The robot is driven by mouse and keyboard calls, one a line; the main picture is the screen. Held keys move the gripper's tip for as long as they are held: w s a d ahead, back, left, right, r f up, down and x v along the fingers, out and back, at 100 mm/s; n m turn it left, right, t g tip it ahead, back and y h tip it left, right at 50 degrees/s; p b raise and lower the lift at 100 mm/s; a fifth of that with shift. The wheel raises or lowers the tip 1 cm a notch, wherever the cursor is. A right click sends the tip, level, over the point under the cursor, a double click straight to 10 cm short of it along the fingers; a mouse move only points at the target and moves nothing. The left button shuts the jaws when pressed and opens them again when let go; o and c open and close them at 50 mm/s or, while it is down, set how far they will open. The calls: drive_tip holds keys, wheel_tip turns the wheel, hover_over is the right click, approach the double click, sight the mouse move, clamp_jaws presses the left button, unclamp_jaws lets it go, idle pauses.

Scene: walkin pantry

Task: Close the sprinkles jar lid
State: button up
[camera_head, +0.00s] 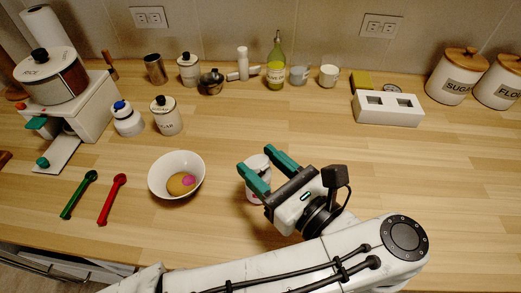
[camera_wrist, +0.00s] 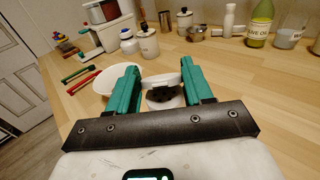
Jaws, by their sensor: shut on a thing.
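The sprinkles jar (camera_head: 252,196) is white with a bit of pink and stands on the counter, mostly hidden behind my gripper. Its round white lid (camera_head: 257,162) shows between the green fingertips. My gripper (camera_head: 262,170) is shut on the lid, with one finger on each side. In the wrist view the white lid (camera_wrist: 158,79) sits between the fingers, with a dark part (camera_wrist: 162,95) on its near side. I cannot tell whether the lid is seated on the rim.
A white bowl (camera_head: 160,164) with yellow and pink contents stands left of my gripper. Green (camera_head: 79,194) and red (camera_head: 112,199) spoons lie farther left. A sugar jar (camera_head: 167,118) and a white block (camera_head: 388,109) stand farther back.

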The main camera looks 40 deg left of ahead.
drive_tip(key=shift+s+d+f+y+p, duration=0.15)
drive_tip(key=shift+f+y+p, duration=0.15)
drive_tip(key=shift+y+p, duration=0.25)
drive_tip(key=shift+w+d+f+y+p, duration=0.15)
drive_tip(key=shift+f+y+p, duration=0.1)
drive_tip(key=shift+y+p, duration=0.25)
drive_tip(key=shift+s+t+y, duration=0.1)
drive_tip(key=shift+t+y, duration=0.15)
drive_tip(key=shift+t, duration=0.05)
drive_tip(key=shift+f, duration=0.1)
drive_tip(key=o, duration=1.1)
drive_tip(key=shift+c, duration=0.2)
drive_tip(key=v, duration=1)
drive_tip(key=shift+s+d+b, duration=0.1)
drive_tip(key=shift+d+b, duration=0.25)
drive_tip(key=shift+b, duration=0.05)
